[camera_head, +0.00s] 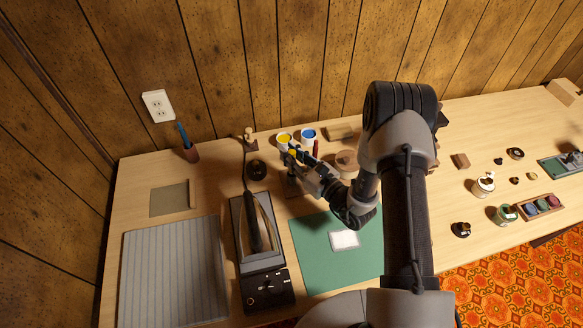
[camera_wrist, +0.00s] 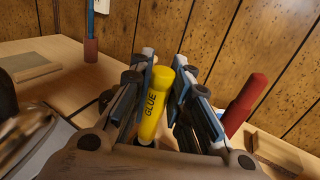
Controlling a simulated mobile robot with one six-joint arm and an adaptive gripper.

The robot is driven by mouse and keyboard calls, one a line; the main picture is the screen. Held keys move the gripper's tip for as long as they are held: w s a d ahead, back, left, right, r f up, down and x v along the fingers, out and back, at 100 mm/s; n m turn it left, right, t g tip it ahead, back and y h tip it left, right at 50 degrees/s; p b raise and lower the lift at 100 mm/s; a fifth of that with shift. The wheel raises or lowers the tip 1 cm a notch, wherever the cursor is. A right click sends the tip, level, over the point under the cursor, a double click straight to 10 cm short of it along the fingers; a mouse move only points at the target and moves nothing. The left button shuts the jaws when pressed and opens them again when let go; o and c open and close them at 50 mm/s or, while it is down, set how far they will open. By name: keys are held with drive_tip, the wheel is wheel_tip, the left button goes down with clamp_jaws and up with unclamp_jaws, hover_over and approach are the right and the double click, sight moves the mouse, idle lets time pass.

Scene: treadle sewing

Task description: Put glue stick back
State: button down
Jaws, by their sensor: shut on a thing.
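The yellow glue stick (camera_wrist: 154,108), lettered GLUE, stands roughly upright between the two fingers of my gripper (camera_wrist: 169,88) in the wrist view. My gripper is shut on it. The fingers hide much of the glue stick there. I cannot tell whether its lower end touches anything.
A red upright stick (camera_wrist: 243,102) is close on the right of my gripper. A green mat (camera_head: 310,262) lies in front.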

drive_tip(key=shift+f+b, duration=0.75)
drive_tip(key=shift+f, duration=1.5)
drive_tip(key=shift+f, duration=0.2)
drive_tip(key=c, duration=1.8)
unclamp_jaws()
drive_tip(key=shift+r, duration=0.1)
